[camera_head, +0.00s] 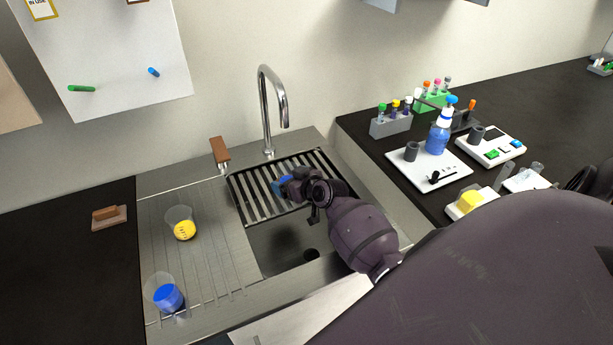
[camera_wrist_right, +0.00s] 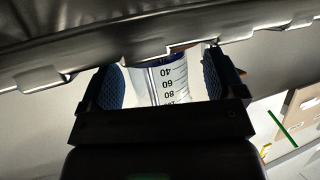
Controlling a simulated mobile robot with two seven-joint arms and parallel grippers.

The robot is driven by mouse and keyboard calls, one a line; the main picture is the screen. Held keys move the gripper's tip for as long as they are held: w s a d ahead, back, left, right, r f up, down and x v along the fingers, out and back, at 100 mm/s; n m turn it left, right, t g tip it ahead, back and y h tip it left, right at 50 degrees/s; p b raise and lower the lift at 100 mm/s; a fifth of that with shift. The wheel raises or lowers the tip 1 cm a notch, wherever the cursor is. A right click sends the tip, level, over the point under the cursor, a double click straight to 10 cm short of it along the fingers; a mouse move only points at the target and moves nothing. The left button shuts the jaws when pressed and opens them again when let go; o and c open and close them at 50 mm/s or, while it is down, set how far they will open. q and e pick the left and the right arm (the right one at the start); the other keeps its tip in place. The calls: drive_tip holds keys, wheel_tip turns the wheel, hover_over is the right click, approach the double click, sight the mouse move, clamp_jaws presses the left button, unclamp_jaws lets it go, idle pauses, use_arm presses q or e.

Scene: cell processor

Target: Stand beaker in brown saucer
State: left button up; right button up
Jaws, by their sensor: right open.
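My right gripper (camera_head: 284,185) is over the slatted rack in the sink, its fingers partly hidden by its own wrist. In the right wrist view, the gripper (camera_wrist_right: 165,88) is open, with a clear beaker (camera_wrist_right: 168,84) between its blue-padded fingers. The beaker has dark scale marks and some blue at its end near the slats. I cannot tell whether the fingers touch it. A flat brown square piece (camera_head: 121,222) with a brown block on it lies on the dark counter at left; I cannot make out a round saucer. My left gripper is not in view.
A yellow-filled beaker (camera_head: 182,229) and a blue-filled beaker (camera_head: 166,297) stand on the steel drainboard. The tall tap (camera_head: 268,110) rises behind the rack (camera_head: 250,206). Tube racks, a blue bottle (camera_head: 438,137) and devices crowd the right counter. The left counter is mostly clear.

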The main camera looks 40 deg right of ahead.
drive_tip(key=v, duration=1)
drive_tip(key=shift+w+d, duration=0.1)
idle(0.8)
